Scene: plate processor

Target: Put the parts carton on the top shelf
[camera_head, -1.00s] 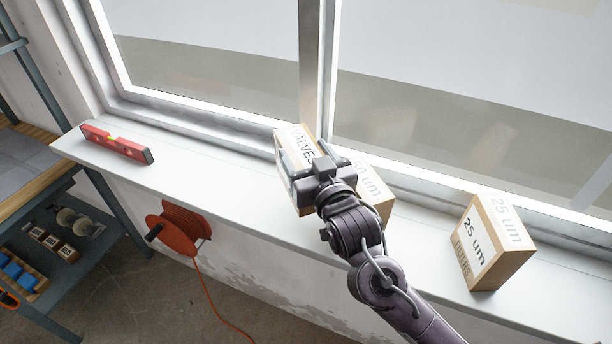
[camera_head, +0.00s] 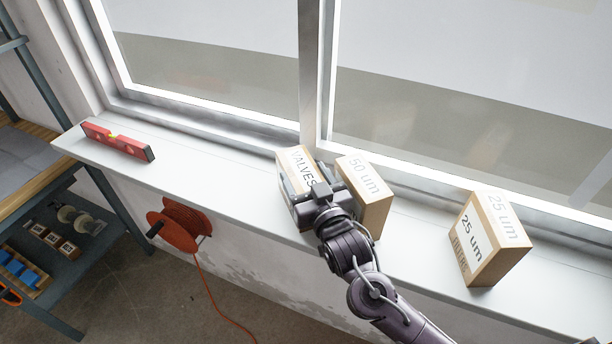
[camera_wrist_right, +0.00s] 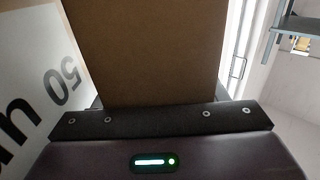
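The parts carton (camera_head: 293,158), a brown box with a white label reading VALVES, is at the middle of the white window sill. My right gripper (camera_head: 307,185) is shut on it from the near side, and part of the carton is hidden behind the gripper. In the right wrist view the carton's plain brown face (camera_wrist_right: 145,50) fills the middle, between the fingers. I cannot tell whether its bottom touches the sill. A grey shelf rack stands at the left, with an upper shelf edge (camera_head: 12,46) partly in view. My left gripper is not in view.
A 50 um carton (camera_head: 376,205) stands close to the right of the held carton. A 25 um filter carton (camera_head: 482,255) stands farther right. A red level (camera_head: 117,142) lies on the sill's left part. An orange cable reel (camera_head: 180,228) hangs below the sill (camera_head: 215,178).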

